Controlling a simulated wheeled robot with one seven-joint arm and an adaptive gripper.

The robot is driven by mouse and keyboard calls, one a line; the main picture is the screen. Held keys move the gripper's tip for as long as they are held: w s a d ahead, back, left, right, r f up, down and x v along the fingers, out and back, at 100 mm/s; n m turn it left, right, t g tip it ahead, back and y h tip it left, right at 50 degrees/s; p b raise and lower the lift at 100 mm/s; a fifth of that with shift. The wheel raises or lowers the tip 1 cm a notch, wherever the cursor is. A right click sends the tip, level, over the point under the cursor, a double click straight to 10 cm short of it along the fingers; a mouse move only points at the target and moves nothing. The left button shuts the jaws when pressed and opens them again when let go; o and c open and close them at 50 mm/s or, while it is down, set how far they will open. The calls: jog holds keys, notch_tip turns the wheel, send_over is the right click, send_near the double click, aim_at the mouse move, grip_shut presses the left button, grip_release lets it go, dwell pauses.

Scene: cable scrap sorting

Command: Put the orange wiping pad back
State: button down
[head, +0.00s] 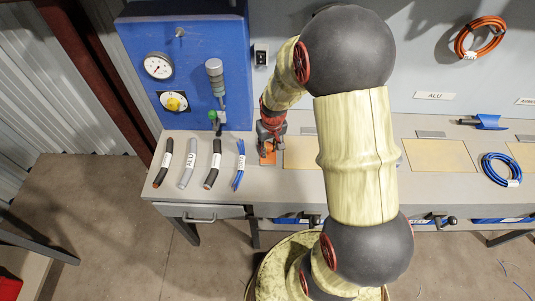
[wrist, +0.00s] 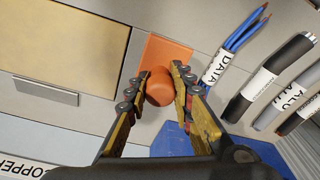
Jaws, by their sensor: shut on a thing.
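The orange wiping pad shows in the wrist view as a rounded orange grip (wrist: 160,90) between my two fingers. A flat orange square (wrist: 163,50) lies on the grey bench right behind it; I cannot tell whether it is the pad's base or a mark on the bench. My gripper (wrist: 159,79) is shut on the orange grip, one finger on each side. In the head view my gripper (head: 270,133) points down at the bench, with orange (head: 267,158) showing under it. The pad's underside is hidden.
Labelled cable pieces lie left of my gripper in the head view, the nearest a blue bundle (head: 239,168). A blue panel (head: 190,70) with a gauge and lever stands behind. A tan plate (head: 300,153) lies to the right. A blue cable coil (head: 500,169) is farther right.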

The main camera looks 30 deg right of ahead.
aim_at(268, 152)
jog(key=shift+w+d+f, duration=0.1)
jog(key=shift+w+f, duration=0.5)
jog(key=shift+f, duration=0.1)
jog(key=shift+f+b, duration=0.7)
jog(key=shift+f, duration=0.75)
jog(key=shift+f, duration=0.15)
jog(key=c, duration=1.6)
grip_release()
jog(key=shift+o, duration=0.2)
